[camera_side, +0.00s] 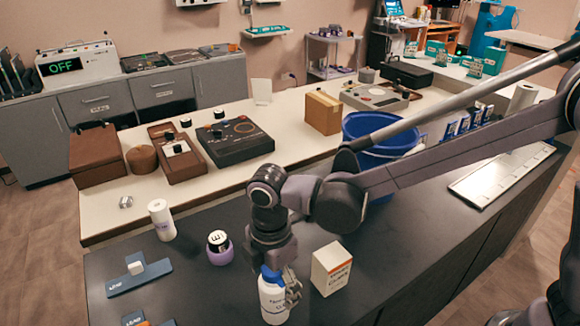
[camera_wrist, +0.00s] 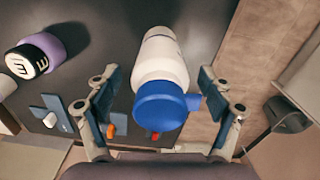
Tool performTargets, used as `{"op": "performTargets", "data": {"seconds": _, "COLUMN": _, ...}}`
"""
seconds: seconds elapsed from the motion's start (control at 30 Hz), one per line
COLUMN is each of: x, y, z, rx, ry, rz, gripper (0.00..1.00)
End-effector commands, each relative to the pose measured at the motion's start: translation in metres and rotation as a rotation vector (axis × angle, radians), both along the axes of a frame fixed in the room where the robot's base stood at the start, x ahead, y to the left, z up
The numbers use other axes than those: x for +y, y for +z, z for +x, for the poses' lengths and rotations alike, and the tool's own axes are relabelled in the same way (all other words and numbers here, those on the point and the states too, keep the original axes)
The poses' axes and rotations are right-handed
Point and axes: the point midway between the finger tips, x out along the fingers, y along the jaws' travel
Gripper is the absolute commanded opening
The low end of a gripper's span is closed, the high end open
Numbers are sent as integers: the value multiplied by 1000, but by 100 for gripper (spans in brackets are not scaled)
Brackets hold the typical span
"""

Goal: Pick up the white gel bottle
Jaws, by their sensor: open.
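A white bottle with a blue cap (camera_side: 273,302) stands on the dark counter at the bottom centre of the side view. Its label is too small to read. In the wrist view, the white bottle (camera_wrist: 162,58) lies between the two fingers, its blue cap nearest the camera. My gripper (camera_wrist: 158,78) is open, one finger on each side of the bottle, with gaps showing between fingers and bottle. In the side view, my gripper (camera_side: 286,280) is low around the bottle's top and hides part of it.
A white box (camera_side: 331,268) stands close to the right of the bottle. A purple-based round container (camera_side: 220,248) and a white cylinder (camera_side: 161,220) stand to the left. A blue flat piece (camera_side: 140,276) lies at the far left. A blue bucket (camera_side: 375,128) is behind.

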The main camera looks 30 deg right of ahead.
Motion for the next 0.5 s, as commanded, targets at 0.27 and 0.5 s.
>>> {"op": "performTargets", "data": {"seconds": 0.27, "x": 0, "y": 0, "z": 0, "rx": 0, "ry": 0, "rz": 0, "gripper": 9}}
{"op": "performTargets", "data": {"seconds": 0.5, "x": 0, "y": 0, "z": -1, "rx": 2, "ry": 0, "rz": 0, "gripper": 0}}
